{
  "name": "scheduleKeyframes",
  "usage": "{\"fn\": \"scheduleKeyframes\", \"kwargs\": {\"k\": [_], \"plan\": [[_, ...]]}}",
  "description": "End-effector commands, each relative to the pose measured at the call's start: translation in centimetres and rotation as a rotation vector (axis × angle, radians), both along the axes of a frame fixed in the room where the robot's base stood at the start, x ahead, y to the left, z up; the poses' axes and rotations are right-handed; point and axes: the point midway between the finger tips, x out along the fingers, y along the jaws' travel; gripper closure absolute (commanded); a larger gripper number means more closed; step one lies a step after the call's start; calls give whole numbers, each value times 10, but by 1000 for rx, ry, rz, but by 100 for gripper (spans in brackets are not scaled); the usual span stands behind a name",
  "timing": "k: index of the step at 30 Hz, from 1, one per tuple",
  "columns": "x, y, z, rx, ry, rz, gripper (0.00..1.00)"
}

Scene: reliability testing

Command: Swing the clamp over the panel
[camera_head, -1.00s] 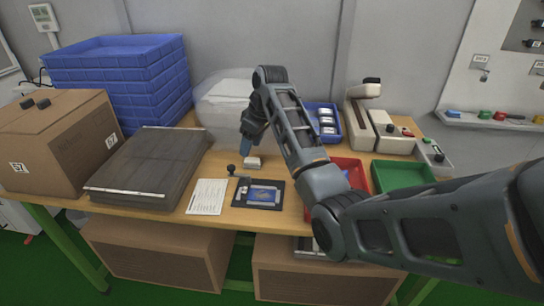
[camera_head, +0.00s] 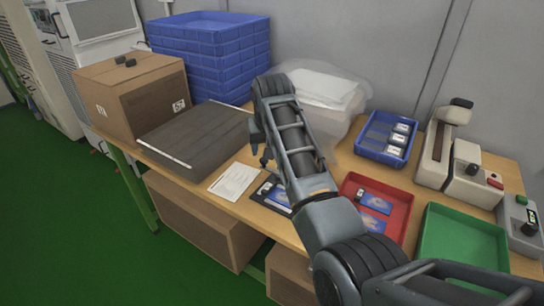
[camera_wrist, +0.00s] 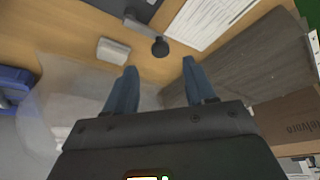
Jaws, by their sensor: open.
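The clamp (camera_wrist: 160,47) shows in the wrist view as a round black knob on a short arm beside the dark fixture (camera_wrist: 135,6). In the head view, the blue panel (camera_head: 283,197) lies on the black fixture, partly hidden by my arm. My gripper (camera_wrist: 158,72) is open and empty. In the wrist view the clamp knob appears just beyond the fingertips, in line with the gap between them; no contact is visible. In the head view my gripper (camera_head: 264,158) is above the table near the fixture, its fingers partly hidden by my arm.
A white sheet (camera_head: 234,180) and a grey case (camera_head: 195,135) lie left of the fixture. A small white block (camera_wrist: 113,50) sits near the clamp. Red (camera_head: 400,195) and green (camera_head: 462,240) trays stand right, a blue tray (camera_head: 385,155) and clear-wrapped box (camera_head: 325,95) behind.

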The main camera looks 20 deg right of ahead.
Motion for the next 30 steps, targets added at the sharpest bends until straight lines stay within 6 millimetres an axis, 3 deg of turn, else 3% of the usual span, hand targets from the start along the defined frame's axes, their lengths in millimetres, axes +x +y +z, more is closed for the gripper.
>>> {"fn": "scheduleKeyframes", "kwargs": {"k": [9, 23, 30], "plan": [[17, -3, -43, 0, 3, 1, 45], [22, -4, -54, 0, 0, 1, 45], [21, -4, -54, 0, 1, 1, 68]]}}
